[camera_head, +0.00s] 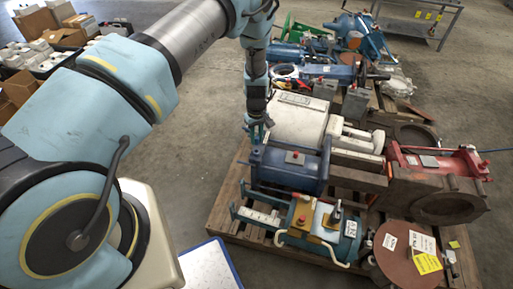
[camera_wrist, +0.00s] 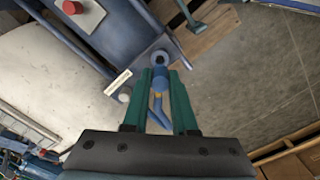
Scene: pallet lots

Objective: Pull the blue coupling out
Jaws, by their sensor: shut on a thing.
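The blue coupling (camera_wrist: 159,80) is a small blue cylinder with a dark round end, in the middle of the wrist view. It sits at the corner of a dark blue machine (camera_wrist: 118,35), against or in its metal edge; I cannot tell how deep. My gripper (camera_wrist: 160,74) has its two green fingers on either side of the coupling and is shut on it. In the head view my gripper (camera_head: 259,128) points down at the far left corner of the dark blue machine (camera_head: 291,170), which has a red button. The coupling is too small to make out there.
The machine stands on a wooden pallet (camera_head: 224,205) crowded with other equipment. A white block (camera_head: 297,118) lies just behind it, and a teal motor (camera_head: 322,228) stands in front. Bare concrete floor (camera_head: 180,165) is free left of the pallet.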

